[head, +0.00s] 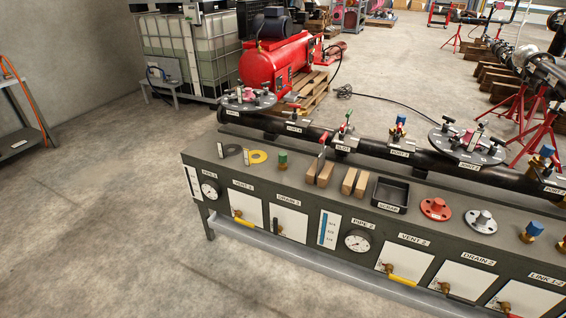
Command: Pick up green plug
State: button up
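The green plug (283,160) stands on the dark bench top (225,172) toward its left end. It has a green upper part and a brass-coloured lower part. It sits between the yellow ring and the wooden blocks, apart from both. My gripper does not show in the head view.
Near the plug are a yellow ring (258,157), a dark ring (231,150), wooden blocks (325,175) and a black tray (390,194). A black flanged pipe (375,147) runs along the bench's back. Gauges and valve handles line its front. The floor (110,220) at left is clear.

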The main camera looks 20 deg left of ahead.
aim_at(282, 156)
jog(key=i+j, duration=0.2)
jog(key=j, duration=0.25)
jog(key=i+j, duration=0.2)
jog(key=j, duration=0.3)
jog(key=i+j, duration=0.25)
jog(key=j, duration=0.2)
jog(key=i+j, duration=0.2)
jog(key=j, duration=0.3)
jog(key=i+j, duration=0.2)
jog(key=j, duration=0.25)
jog(key=i+j, duration=0.2)
jog(key=j, duration=0.3)
jog(key=i+j, duration=0.2)
jog(key=j, duration=0.25)
jog(key=i+j, duration=0.2)
jog(key=j, duration=0.25)
jog(key=i+j, duration=0.45)
jog(key=j+z, duration=0.05)
jog(key=j, duration=0.05)
